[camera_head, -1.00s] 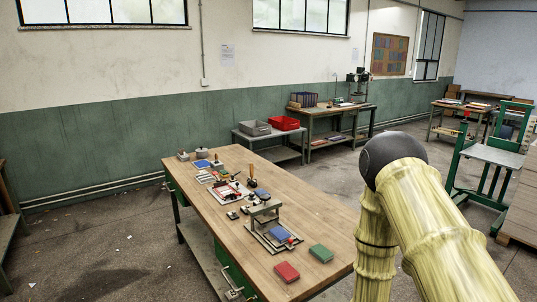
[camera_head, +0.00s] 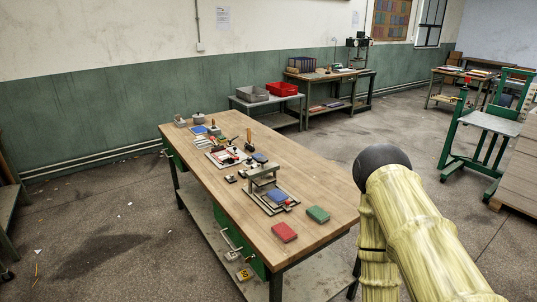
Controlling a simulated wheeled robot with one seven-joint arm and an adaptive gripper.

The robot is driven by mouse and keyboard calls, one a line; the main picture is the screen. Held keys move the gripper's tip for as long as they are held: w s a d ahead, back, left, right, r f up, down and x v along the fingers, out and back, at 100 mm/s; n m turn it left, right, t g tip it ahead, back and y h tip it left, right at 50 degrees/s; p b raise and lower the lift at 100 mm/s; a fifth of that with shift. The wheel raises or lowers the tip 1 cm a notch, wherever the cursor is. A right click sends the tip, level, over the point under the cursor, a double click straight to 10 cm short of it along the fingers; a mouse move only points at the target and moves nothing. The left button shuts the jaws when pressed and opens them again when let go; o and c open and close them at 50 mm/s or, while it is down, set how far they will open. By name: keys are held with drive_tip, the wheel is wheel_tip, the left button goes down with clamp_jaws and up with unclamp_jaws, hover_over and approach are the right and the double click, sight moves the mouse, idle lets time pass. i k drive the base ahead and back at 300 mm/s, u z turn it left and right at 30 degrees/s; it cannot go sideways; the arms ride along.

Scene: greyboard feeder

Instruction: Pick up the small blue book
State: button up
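A small blue block that looks like a book (camera_head: 277,196) lies in the grey frame-like fixture (camera_head: 262,180) on the wooden workbench (camera_head: 300,185). The fixture partly covers it. A flatter blue piece (camera_head: 199,130) lies near the far left end of the bench, and a dark blue-grey item (camera_head: 260,157) lies near its middle. I cannot tell for sure which is the small blue book. My gripper is not in view.
A red book (camera_head: 284,232) and a green book (camera_head: 318,214) lie at the bench's near right end. Small tools crowd its far half. Grey (camera_head: 252,94) and red (camera_head: 282,89) bins stand on a side table behind. Floor between the benches is clear.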

sight(277, 196)
drive_tip(key=u, duration=0.5)
drive_tip(key=k, duration=1.15)
drive_tip(key=z, duration=0.65)
drive_tip(key=i, duration=1.45)
drive_tip(key=u, duration=0.25)
